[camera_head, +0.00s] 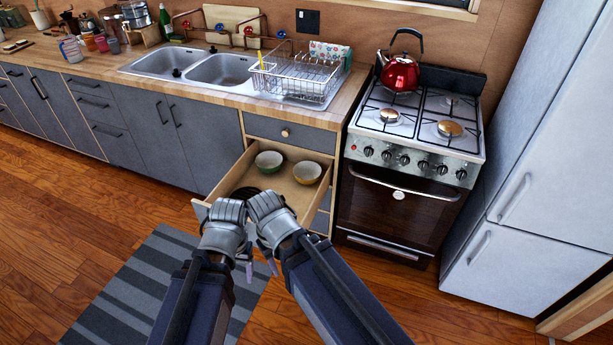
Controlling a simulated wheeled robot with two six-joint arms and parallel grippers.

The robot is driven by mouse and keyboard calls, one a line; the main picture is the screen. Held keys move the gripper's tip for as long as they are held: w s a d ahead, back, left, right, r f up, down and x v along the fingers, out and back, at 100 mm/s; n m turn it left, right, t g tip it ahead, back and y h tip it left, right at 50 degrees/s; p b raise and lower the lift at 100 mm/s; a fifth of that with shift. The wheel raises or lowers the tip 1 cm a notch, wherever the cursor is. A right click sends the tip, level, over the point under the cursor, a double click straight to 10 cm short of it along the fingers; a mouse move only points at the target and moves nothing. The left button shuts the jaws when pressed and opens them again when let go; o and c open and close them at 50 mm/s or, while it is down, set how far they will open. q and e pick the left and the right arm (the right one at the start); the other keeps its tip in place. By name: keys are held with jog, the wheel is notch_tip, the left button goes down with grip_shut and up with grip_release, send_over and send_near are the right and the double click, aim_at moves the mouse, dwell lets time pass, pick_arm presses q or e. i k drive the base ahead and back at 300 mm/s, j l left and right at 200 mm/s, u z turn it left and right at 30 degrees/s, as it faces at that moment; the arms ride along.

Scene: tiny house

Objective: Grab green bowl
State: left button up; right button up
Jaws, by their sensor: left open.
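A greenish bowl (269,162) sits at the back left of the open wooden drawer (222,197). A yellow bowl (307,172) sits to its right in the same drawer. My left gripper (229,211) is over the drawer's front edge, in front of the bowls and apart from them; it is open and nothing shows in it. My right gripper (266,205) is close beside it on the right, also short of the bowls; its jaw opening cannot be made out. A dark round thing (246,192) in the drawer's front part is partly hidden behind my grippers.
The counter with a double sink (218,70) and a dish rack (297,76) is above the drawer. A stove (398,205) with a red kettle (400,73) stands to the right, then a fridge (533,210). A striped rug (140,290) lies on the floor.

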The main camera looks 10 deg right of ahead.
aim_at(267, 162)
jog(key=i+l, duration=0.1)
jog(key=l, duration=0.3)
jog(key=i+l, duration=0.15)
jog(key=l, duration=0.2)
jog(key=i+l, duration=0.1)
jog(key=l, duration=0.3)
jog(key=i+l, duration=0.15)
jog(key=l, duration=0.2)
jog(key=i+l, duration=0.1)
jog(key=l, duration=0.3)
jog(key=i+l, duration=0.15)
jog(key=l, duration=0.2)
jog(key=u, duration=0.05)
